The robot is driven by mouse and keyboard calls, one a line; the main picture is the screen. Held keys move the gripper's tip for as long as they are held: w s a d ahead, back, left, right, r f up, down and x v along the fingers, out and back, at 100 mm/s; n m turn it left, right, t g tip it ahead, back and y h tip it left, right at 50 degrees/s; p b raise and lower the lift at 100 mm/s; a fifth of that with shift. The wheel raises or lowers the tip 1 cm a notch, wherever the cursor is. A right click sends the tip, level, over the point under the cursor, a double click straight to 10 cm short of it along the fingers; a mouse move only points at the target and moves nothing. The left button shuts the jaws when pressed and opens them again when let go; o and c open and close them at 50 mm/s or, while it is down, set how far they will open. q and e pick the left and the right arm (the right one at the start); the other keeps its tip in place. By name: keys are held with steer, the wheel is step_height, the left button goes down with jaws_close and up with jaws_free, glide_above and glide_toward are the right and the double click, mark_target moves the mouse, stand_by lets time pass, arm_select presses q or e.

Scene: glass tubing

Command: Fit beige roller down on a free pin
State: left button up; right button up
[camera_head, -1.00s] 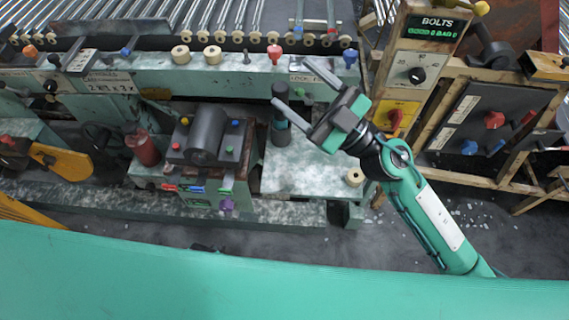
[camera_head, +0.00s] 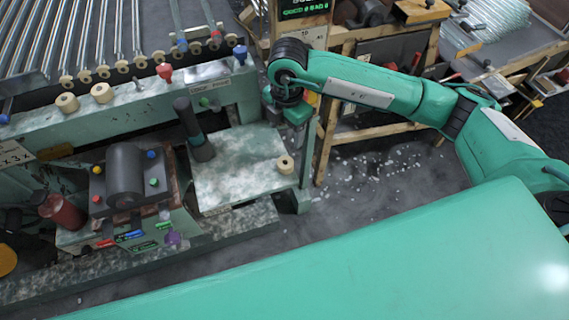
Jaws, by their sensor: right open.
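A beige roller (camera_head: 285,164) stands on the pale, mottled table plate (camera_head: 236,172), near its right edge. Two more beige rollers, one on the left (camera_head: 67,102) and one beside it (camera_head: 102,92), sit on the green rail (camera_head: 122,109). A small bare pin (camera_head: 137,84) stands on the rail to their right. My right gripper (camera_head: 298,118) points down, just above the table roller in the picture. It is open and holds nothing that I can see; its fingers are mostly hidden by the wrist. My left gripper is out of view.
A dark upright cylinder (camera_head: 195,130) stands at the plate's back left. A red knob (camera_head: 164,72) and a blue knob (camera_head: 240,54) are on the rail. A machine with a dark drum (camera_head: 125,175) is to the left. A wooden frame (camera_head: 328,140) stands to the right.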

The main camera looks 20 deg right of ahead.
glide_above(285, 161)
steer(key=f, duration=0.9)
steer(key=shift+s+d+p, duration=0.15)
steer(key=shift+s+p, duration=0.05)
steer(key=shift+p, duration=0.1)
steer(key=f, duration=0.4)
steer(key=shift+s+a+f+p, duration=0.15)
steer(key=shift+a+f+p, duration=0.1)
steer(key=shift+f+p, duration=0.15)
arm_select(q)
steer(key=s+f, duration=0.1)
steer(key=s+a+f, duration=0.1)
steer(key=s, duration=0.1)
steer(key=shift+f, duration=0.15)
arm_select(e)
steer(key=c, duration=1.1)
steer(key=shift+o, duration=0.2)
steer(key=shift+r, duration=0.1)
